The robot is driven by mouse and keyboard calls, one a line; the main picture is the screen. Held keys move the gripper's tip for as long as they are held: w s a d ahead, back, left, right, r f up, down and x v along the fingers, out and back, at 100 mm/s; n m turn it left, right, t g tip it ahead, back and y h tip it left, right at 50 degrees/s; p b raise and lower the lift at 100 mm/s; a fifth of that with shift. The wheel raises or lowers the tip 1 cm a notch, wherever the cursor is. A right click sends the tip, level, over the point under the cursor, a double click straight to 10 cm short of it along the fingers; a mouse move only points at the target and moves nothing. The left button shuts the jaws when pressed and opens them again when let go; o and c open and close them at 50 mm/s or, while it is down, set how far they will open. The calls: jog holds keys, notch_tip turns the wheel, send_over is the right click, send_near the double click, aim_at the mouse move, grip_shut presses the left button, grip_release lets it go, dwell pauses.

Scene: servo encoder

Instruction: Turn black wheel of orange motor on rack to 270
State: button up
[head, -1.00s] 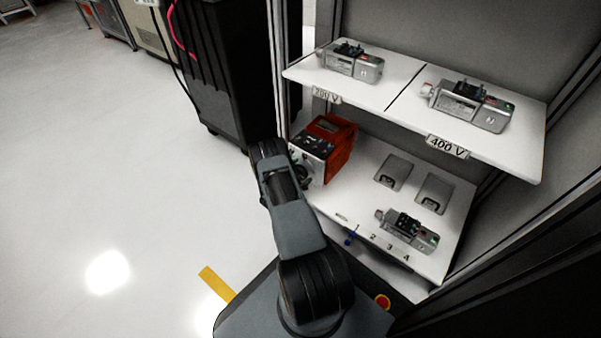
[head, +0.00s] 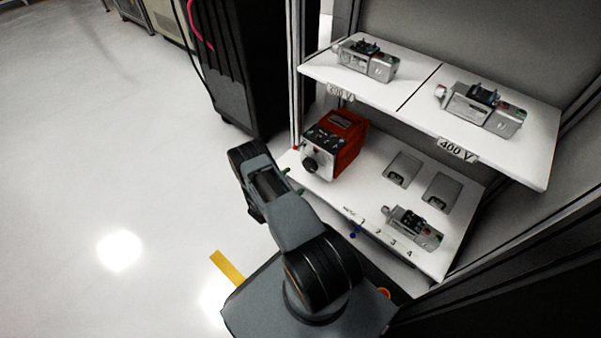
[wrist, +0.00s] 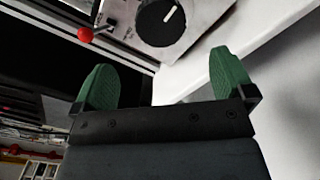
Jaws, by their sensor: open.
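The orange motor (head: 342,138) stands on the lower shelf of the rack at its left end, its pale front panel turned toward my arm. Its black wheel (head: 311,165) is low on that panel. In the wrist view the black wheel (wrist: 164,20) shows at the top, with a white pointer line slanting toward the upper right; its upper edge is cut off. My gripper (wrist: 162,82) has two green fingers wide apart with nothing between them. The wheel lies beyond the fingertips, apart from them. In the head view the gripper is mostly hidden behind my arm.
A red ball-tipped knob (wrist: 85,35) is left of the wheel. Grey devices stand on the upper shelf (head: 420,88), and one grey device (head: 413,228) stands on the lower shelf near small numbered marks. Two grey plates lie behind it. A black cabinet (head: 240,75) stands left of the rack.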

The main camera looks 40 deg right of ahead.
jog(key=shift+s+a, duration=0.1)
jog(key=shift+a, duration=1)
